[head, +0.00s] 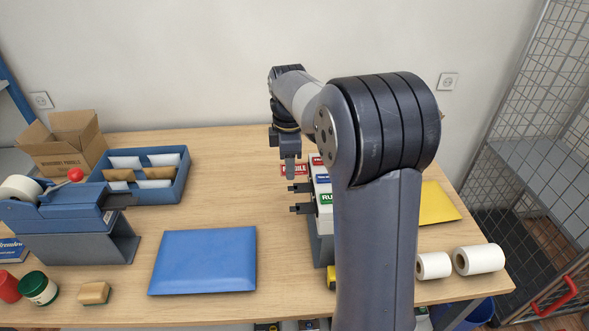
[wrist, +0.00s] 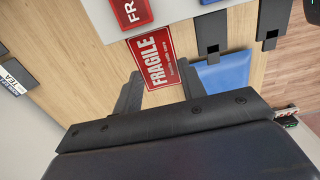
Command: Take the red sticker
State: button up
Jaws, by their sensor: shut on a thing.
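The red FRAGILE sticker (head: 294,170) shows at the left side of the label dispenser (head: 325,187). In the wrist view the sticker (wrist: 152,58) is flat, with white lettering, and its near end lies between my two fingers. My gripper (head: 289,174) points down and is shut on the sticker; it also shows in the wrist view (wrist: 160,92). The sticker's far end is close to the dispenser's white body (wrist: 95,18); I cannot tell whether they touch. My arm hides part of the dispenser in the head view.
Dark tabs (head: 301,208) stick out left of the dispenser below my gripper. A blue padded envelope (head: 203,262) lies left of it. A blue tray (head: 165,188), tape dispenser (head: 80,222) and open carton (head: 66,145) stand further left. White rolls (head: 478,259) and a yellow envelope (head: 438,203) lie right.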

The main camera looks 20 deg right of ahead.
jog(key=shift+r, duration=0.1)
jog(key=shift+w+a+r+p, duration=0.1)
jog(key=shift+a+r+p, duration=0.2)
jog(key=shift+r+p, duration=0.5)
jog(key=shift+a+r+p, duration=0.3)
jog(key=shift+r+p, duration=0.35)
jog(key=shift+p, duration=0.25)
jog(key=shift+r, duration=0.1)
jog(key=shift+d+r+p, duration=0.2)
jog(key=shift+r+p, duration=0.45)
jog(key=shift+r, duration=0.8)
jog(key=shift+d+r+p, duration=0.2)
jog(key=shift+r+p, duration=0.4)
jog(key=shift+r, duration=0.85)
jog(key=shift+d+r+p, duration=0.2)
jog(key=shift+r+p, duration=0.45)
jog(key=shift+r, duration=0.8)
